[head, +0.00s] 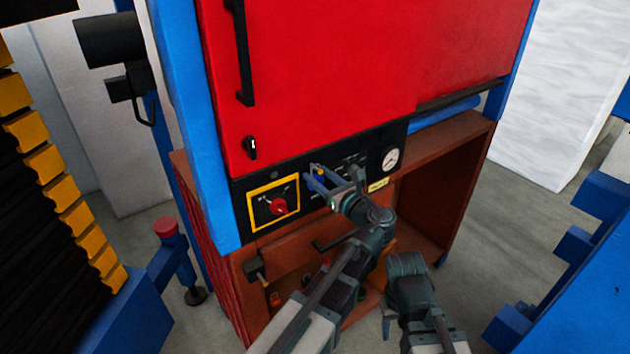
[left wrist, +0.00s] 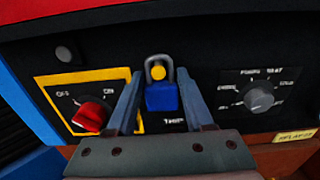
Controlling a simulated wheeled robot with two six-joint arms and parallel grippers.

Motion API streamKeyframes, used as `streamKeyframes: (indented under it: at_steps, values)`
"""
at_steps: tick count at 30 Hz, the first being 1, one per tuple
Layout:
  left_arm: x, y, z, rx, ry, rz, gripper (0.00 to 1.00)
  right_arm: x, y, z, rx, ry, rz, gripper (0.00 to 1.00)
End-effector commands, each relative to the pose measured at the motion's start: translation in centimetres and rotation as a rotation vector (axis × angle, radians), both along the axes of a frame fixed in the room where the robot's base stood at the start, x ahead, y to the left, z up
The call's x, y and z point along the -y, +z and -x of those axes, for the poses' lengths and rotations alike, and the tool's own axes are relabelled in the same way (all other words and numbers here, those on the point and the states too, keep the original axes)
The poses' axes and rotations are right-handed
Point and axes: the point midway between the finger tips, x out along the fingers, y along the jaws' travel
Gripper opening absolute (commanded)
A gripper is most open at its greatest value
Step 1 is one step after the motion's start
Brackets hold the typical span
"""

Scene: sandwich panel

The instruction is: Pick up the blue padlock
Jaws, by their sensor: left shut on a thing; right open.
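The blue padlock (left wrist: 161,97) hangs upright on the black panel, its grey shackle around a yellow peg (left wrist: 155,74). My left gripper (left wrist: 160,96) has one finger on each side of the padlock body and is shut on it. In the head view my left gripper (head: 319,180) reaches the panel to the right of the yellow-framed switch, and the padlock is mostly covered by the fingers. My right gripper (head: 388,321) is low at the bottom of the head view, open and away from the panel; its fingers are hard to make out.
A red rotary switch (left wrist: 91,116) in a yellow frame sits left of the padlock. A grey selector knob (left wrist: 259,98) is to its right. A round gauge (head: 390,159) is further right on the panel. Below is a brown open cabinet (head: 440,185). A red door (head: 320,75) stands above.

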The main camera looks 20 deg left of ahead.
Motion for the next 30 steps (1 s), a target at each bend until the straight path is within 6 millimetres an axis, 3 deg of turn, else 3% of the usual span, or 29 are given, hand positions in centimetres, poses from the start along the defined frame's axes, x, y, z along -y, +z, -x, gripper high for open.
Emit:
streamKeyframes:
  at_steps: [1,4,30]
  values:
    - [0.0,0.0,0.0,-0.001,0.0,0.001,0.14,0.0,0.0,0.0,0.0,0.0,0.0,0.5]
    - [0.0,0.0,0.0,-0.001,0.0,0.001,0.0,0.0,0.0,0.0,0.0,0.0,0.0,0.5]
    - [-0.4,1.2,-0.1,0.0,0.001,0.0,0.0,0.0,1.2,0.0,0.0,0.0,0.0,0.5]
